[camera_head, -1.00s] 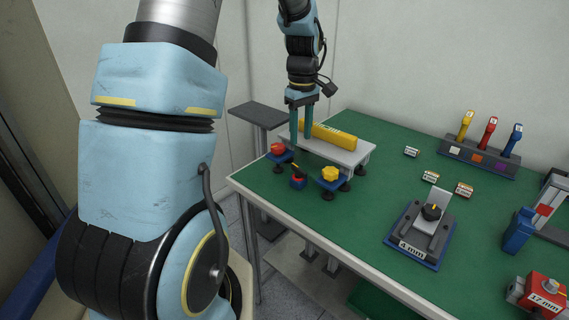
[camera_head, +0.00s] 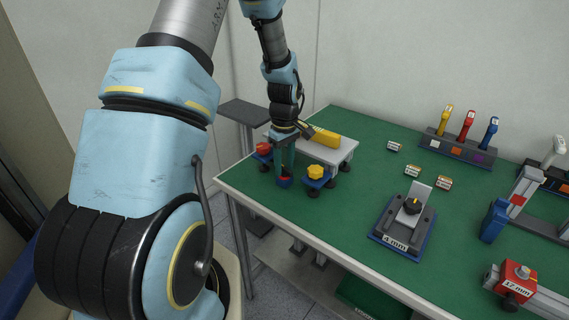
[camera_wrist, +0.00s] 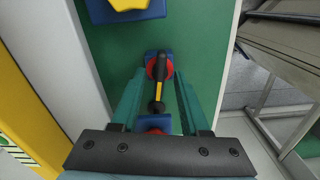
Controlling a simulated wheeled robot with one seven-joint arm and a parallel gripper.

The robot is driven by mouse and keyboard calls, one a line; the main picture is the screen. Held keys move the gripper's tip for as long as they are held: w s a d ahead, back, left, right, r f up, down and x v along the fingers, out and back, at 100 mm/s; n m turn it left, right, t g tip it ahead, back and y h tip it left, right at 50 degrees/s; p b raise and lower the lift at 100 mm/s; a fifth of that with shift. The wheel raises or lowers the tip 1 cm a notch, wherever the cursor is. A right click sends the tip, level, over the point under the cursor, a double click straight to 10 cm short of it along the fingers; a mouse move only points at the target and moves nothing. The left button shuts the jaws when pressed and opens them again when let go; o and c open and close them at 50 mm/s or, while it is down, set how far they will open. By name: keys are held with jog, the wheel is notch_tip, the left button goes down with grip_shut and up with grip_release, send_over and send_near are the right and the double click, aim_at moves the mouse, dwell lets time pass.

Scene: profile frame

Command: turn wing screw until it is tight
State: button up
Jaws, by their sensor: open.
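My gripper (camera_head: 284,176) is open and points down over the small fixtures at the table's near left corner. In the wrist view its two green fingers (camera_wrist: 158,80) stand on either side of a black handle with a yellow stripe (camera_wrist: 159,86), with gaps on both sides. The handle lies over a red disc on a blue base (camera_head: 284,183); it looks more like a lever than a two-winged screw, so I cannot tell for sure which part is the wing screw. Beside it are a red knob (camera_head: 263,147) and a yellow lobed knob (camera_head: 316,172), each on a blue block.
The profile frame's grey plate (camera_head: 338,153) with a yellow bar (camera_head: 324,136) stands behind the knobs. A 4 mm fixture (camera_head: 405,222), small labelled blocks (camera_head: 412,171) and a tool rack (camera_head: 458,150) lie right. The green tabletop (camera_head: 365,180) between them is clear.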

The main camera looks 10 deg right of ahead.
jog(key=shift+c, duration=0.2)
grip_shut()
